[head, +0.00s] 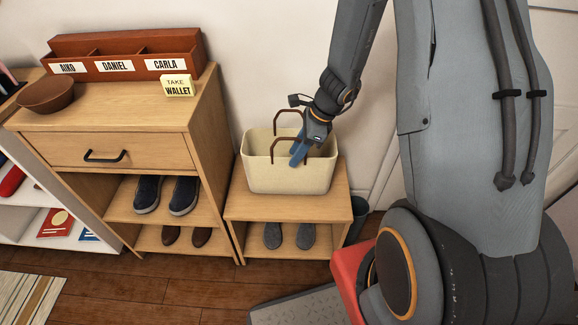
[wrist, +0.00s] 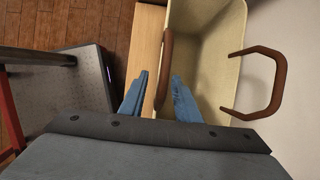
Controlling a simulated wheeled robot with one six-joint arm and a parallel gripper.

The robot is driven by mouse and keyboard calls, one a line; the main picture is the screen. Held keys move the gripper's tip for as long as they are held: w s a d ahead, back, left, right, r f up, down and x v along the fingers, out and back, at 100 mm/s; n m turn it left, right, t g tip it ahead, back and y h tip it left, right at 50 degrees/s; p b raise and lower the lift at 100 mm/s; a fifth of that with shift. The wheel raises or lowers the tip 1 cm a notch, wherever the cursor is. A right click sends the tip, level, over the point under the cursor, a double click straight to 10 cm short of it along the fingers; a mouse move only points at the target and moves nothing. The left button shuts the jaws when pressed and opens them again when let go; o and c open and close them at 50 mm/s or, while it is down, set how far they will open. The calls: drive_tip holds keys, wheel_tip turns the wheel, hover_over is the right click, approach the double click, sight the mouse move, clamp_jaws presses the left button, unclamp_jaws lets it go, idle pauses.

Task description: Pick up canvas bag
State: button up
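The cream canvas bag (head: 287,176) stands upright on a low wooden bench and has two brown handles. Its inside (wrist: 205,50) shows empty in the wrist view where visible. My gripper (head: 297,158) points down at the bag's top, by the near handle (head: 273,150). In the wrist view, the blue fingers of my gripper (wrist: 157,97) are apart, with the near handle (wrist: 166,62) between them. I cannot tell whether either finger touches it. The far handle (wrist: 270,85) is to the right, clear of the fingers.
The low bench (head: 240,205) holds grey shoes (head: 289,236) on its lower shelf. A taller wooden cabinet (head: 130,125) stands close on the left, bearing a brown bowl (head: 46,94), a red-brown organizer (head: 125,55) and a "TAKE WALLET" sign (head: 178,86). A wall is close behind the bag.

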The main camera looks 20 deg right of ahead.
drive_tip(key=shift+x, duration=1.5)
drive_tip(key=shift+c, duration=0.5)
clamp_jaws()
drive_tip(key=shift+r, duration=0.1)
